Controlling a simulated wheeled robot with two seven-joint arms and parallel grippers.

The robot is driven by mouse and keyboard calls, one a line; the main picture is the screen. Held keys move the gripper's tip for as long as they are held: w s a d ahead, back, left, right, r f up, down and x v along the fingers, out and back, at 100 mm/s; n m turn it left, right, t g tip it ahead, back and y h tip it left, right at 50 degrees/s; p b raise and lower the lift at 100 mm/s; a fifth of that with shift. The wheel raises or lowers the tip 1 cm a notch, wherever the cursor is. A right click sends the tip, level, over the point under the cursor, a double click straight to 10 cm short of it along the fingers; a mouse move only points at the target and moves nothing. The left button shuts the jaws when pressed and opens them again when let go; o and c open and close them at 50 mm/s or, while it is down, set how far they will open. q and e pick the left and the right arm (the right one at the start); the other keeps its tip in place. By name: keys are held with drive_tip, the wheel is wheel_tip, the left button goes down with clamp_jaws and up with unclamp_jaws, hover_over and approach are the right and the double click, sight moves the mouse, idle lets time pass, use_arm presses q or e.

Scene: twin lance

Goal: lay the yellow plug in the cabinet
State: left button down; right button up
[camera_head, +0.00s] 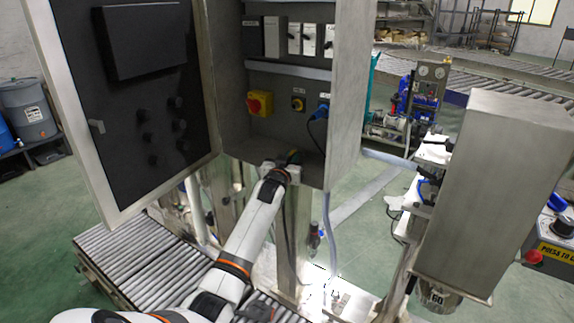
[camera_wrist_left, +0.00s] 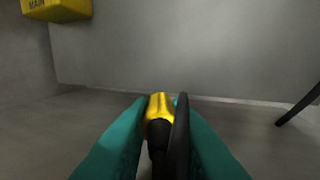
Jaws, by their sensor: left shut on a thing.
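The open metal cabinet (camera_head: 228,120) stands in the middle of the head view, its door swung out to the left. My left gripper (camera_head: 291,158) reaches into the lower part of the cabinet, just above its floor. In the left wrist view, the teal fingers of my left gripper (camera_wrist_left: 161,125) are shut on the yellow plug (camera_wrist_left: 160,104), which has a black cable end toward the camera. The plug points toward the cabinet's back wall. Whether it touches the floor I cannot tell. My right gripper is not in view.
A yellow box with a red knob (camera_head: 259,104) is on the cabinet's back wall. A roller conveyor (camera_head: 130,262) lies below, and a metal box (camera_head: 500,180) stands to the right.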

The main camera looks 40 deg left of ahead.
use_arm(q)
drive_tip(key=shift+w, duration=0.15)
drive_tip(key=c, duration=1.3)
unclamp_jaws()
drive_tip(key=shift+o, duration=0.2)
drive_tip(key=b+v, duration=0.1)
drive_tip(key=v, duration=1.1)
drive_tip(key=shift+a, duration=0.1)
